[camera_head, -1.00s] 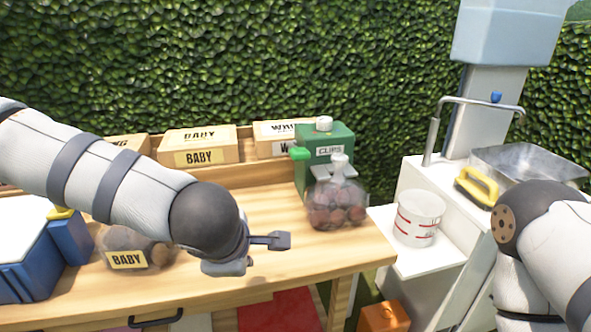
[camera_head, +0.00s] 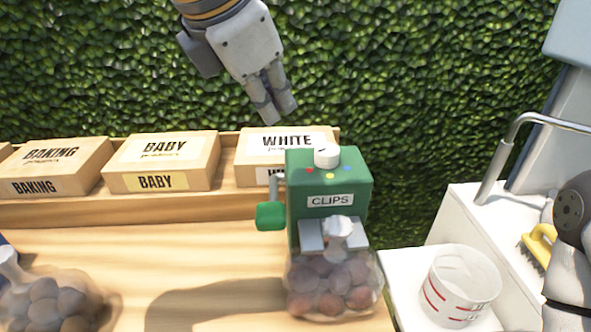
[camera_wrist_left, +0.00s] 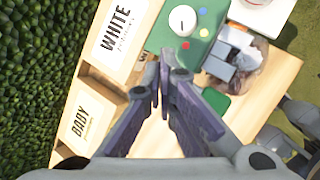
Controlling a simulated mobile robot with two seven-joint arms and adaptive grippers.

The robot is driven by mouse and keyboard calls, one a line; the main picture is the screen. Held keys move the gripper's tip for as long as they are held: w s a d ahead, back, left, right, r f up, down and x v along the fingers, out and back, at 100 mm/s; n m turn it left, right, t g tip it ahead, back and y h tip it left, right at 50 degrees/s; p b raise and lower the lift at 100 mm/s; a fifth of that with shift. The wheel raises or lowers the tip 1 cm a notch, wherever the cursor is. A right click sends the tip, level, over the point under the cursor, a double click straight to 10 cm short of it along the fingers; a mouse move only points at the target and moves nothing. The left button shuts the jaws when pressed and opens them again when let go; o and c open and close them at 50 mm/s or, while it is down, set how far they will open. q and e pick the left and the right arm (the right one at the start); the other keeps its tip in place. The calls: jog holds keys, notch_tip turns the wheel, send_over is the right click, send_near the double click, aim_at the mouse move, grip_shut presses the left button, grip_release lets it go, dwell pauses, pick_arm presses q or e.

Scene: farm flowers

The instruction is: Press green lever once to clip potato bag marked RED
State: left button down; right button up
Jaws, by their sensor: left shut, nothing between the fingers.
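The green clip machine (camera_head: 330,185), labelled CLIPS, stands on the wooden bench. It has a white knob (camera_head: 326,156) on top among red, yellow and blue dots; I cannot tell where the knob points. The green lever (camera_head: 270,215) sticks out on its left side and also shows in the left wrist view (camera_wrist_left: 216,100). A clear bag of reddish potatoes (camera_head: 332,288) sits at the machine's front, its neck at the grey slot. My left gripper (camera_head: 281,112) is shut and empty, raised above and behind the machine, apart from the lever. My right gripper is out of view.
Boxes marked BAKING (camera_head: 50,165), BABY (camera_head: 160,162) and WHITE (camera_head: 262,150) line the bench's back edge. Another potato bag (camera_head: 50,300) lies at left. A white bucket (camera_head: 462,285) and yellow brush (camera_head: 538,245) are at right.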

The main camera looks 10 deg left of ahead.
pick_arm(q)
send_over(275, 199)
jog(key=shift+s+f, duration=0.1)
jog(key=shift+f, duration=4.1)
jog(key=shift+s+d+f, duration=0.1)
jog(key=shift+f, duration=0.3)
jog(key=shift+s+f, duration=0.25)
jog(key=shift+f, duration=0.8)
jog(key=shift+r, duration=0.15)
jog(key=shift+w+r, duration=0.2)
jog(key=shift+r, duration=0.5)
jog(key=shift+w+r, duration=0.15)
jog(key=shift+r, duration=0.5)
